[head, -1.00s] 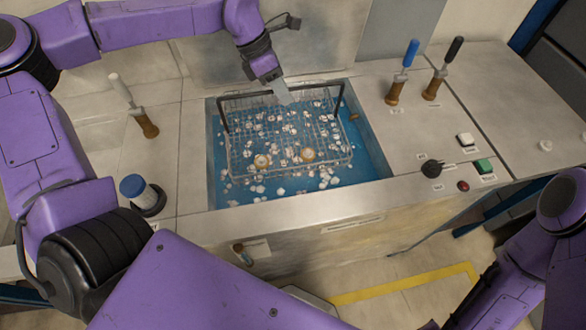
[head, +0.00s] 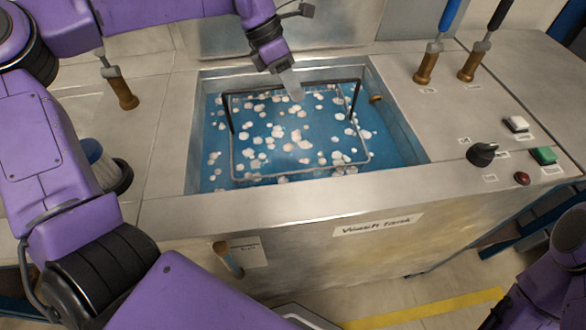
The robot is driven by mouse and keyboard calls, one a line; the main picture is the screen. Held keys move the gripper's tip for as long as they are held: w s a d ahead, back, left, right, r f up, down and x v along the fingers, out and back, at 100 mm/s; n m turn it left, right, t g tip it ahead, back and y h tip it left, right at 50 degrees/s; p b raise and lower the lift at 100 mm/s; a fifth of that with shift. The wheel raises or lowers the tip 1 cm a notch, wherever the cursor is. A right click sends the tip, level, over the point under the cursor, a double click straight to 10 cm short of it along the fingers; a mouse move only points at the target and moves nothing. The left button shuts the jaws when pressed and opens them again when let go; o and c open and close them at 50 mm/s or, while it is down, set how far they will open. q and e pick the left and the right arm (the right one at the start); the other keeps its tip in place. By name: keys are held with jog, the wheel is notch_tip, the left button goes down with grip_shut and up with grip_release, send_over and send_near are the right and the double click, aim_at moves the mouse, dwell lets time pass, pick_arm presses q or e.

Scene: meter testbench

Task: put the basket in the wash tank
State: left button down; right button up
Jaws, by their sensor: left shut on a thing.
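The basket (head: 232,160) is down in the wash tank (head: 190,160). Its wire rim and dark handle show above the blue liquid. The wire mesh and the basket's contents are hidden under the liquid and white foam. The tank's front carries a label reading "Wash tank". My left gripper (head: 296,92) points down over the tank and is shut on the basket's handle at the middle of its top bar. My right gripper is out of view; only part of my right arm shows at the lower right.
Two upright levers, one blue (head: 449,18) and one black (head: 497,18), stand right of the tank. A black knob (head: 481,154), white button (head: 516,124), green button (head: 543,156) and red button (head: 522,178) lie nearby.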

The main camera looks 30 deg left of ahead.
pick_arm(q)
notch_tip(320, 180, down, 10)
jog(key=shift+s+r, duration=0.1)
jog(key=shift+r, duration=0.1)
jog(key=c, duration=1.1)
grip_release()
jog(key=shift+s, duration=0.1)
jog(key=v, duration=1.2)
jog(key=shift+p, duration=0.3)
